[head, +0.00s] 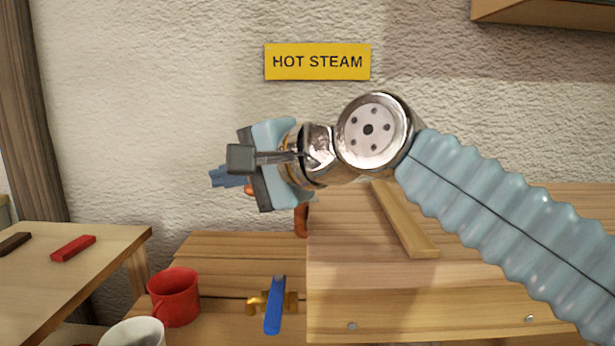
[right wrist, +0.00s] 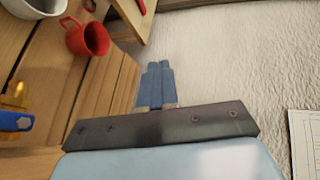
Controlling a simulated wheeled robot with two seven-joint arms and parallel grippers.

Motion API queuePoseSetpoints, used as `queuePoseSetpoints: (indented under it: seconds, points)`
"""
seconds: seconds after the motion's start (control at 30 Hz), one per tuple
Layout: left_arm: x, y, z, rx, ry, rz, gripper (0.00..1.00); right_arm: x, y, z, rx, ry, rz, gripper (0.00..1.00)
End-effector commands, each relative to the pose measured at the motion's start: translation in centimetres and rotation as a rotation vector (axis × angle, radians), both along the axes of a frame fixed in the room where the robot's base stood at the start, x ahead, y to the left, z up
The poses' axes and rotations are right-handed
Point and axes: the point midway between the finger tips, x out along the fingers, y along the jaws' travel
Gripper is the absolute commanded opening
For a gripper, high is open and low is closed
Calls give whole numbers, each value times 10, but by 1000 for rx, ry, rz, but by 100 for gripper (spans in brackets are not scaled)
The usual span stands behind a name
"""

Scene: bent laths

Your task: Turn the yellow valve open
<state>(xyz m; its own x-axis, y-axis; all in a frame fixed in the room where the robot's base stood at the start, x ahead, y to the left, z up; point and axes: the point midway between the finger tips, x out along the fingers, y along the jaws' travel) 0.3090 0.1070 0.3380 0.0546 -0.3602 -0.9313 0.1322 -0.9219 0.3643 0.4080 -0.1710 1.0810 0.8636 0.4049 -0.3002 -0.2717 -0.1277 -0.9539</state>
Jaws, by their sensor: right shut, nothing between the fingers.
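No yellow valve handle shows clearly in either view. A valve with a brass body and a blue lever (head: 273,308) is low in the middle of the head view, in front of the wooden box's left side. It also shows at the left edge of the right wrist view as a blue lever (right wrist: 14,121). My right gripper (head: 226,177) is in mid-air above and left of that valve, apart from it. Its blue fingers (right wrist: 155,84) are shut and empty. An orange-red part (head: 301,220) is partly hidden behind the gripper. My left gripper is not in view.
A yellow HOT STEAM sign (head: 317,62) is on the wall. A red mug (head: 174,297) and a white mug (head: 133,333) stand at lower left. A red bar (head: 73,248) lies on the left table (head: 60,290). A wooden lath (head: 405,221) lies on the wooden box (head: 460,270).

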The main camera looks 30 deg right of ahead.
Motion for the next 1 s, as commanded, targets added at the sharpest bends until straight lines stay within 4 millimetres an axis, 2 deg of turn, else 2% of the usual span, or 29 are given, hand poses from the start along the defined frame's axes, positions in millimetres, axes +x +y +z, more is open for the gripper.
queuePoseSetpoints:
  seconds: [0.47, 1.0]
  points:
    - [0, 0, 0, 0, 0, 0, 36, 0, -1, 0, 0, 0, 0, 0]
    - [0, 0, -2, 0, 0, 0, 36, 2, -18, 0, 0, 0, -2, 0]
